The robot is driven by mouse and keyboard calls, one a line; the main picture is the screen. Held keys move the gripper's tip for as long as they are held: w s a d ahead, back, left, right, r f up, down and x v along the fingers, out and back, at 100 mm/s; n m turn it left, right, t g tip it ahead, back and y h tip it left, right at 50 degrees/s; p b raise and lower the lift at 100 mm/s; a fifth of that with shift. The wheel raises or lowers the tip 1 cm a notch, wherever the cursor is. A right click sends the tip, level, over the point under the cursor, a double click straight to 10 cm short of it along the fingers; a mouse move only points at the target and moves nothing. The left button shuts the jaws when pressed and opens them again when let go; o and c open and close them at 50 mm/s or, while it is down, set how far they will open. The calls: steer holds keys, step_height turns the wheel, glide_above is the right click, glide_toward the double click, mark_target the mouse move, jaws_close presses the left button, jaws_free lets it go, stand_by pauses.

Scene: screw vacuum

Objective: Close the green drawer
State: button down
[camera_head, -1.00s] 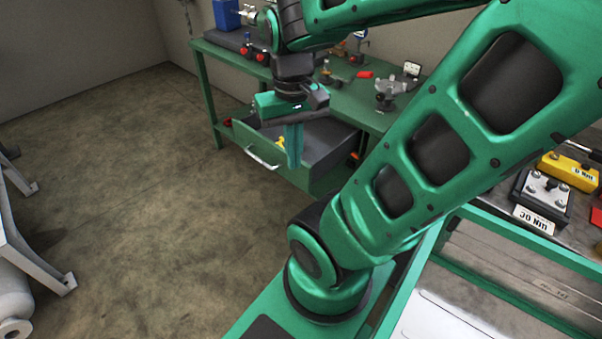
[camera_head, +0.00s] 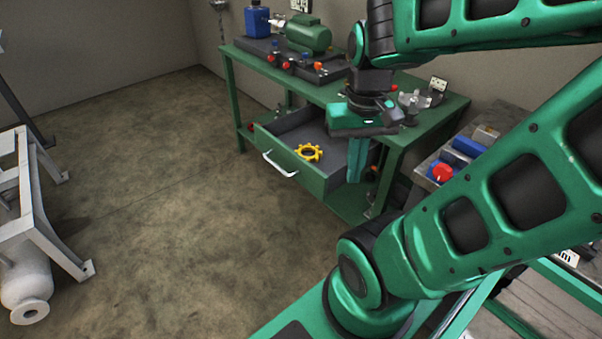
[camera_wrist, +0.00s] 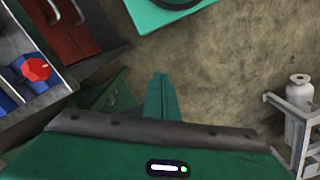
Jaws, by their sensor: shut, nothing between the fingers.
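The green drawer (camera_head: 312,177) is pulled out of the green workbench (camera_head: 452,108), with its white handle (camera_head: 280,165) facing the open floor. A yellow gear-shaped part (camera_head: 309,153) lies inside it. My gripper (camera_head: 354,180) points down at the drawer's right side in the head view, near its right front corner. Its fingers are shut and empty. I cannot tell whether they touch the drawer side. In the wrist view the closed fingers (camera_wrist: 161,76) show above the floor; the drawer is not clearly visible there.
A green motor (camera_head: 309,33), a blue container (camera_head: 257,22) and a vise-like fixture (camera_head: 414,101) stand on the workbench. A red knob on blue boxes (camera_head: 441,172) is at the right. A grey frame with a white vessel (camera_head: 27,288) stands at the left. The floor before the drawer is clear.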

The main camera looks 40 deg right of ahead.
steer(key=n+h, duration=0.5)
steer(key=n, duration=2)
glide_toward(298, 173)
step_height(298, 173, down, 7)
steer(key=s+a, duration=0.2)
steer(key=d, duration=0.2)
steer(key=shift+d+r, duration=0.15)
steer(key=shift+d, duration=1.15)
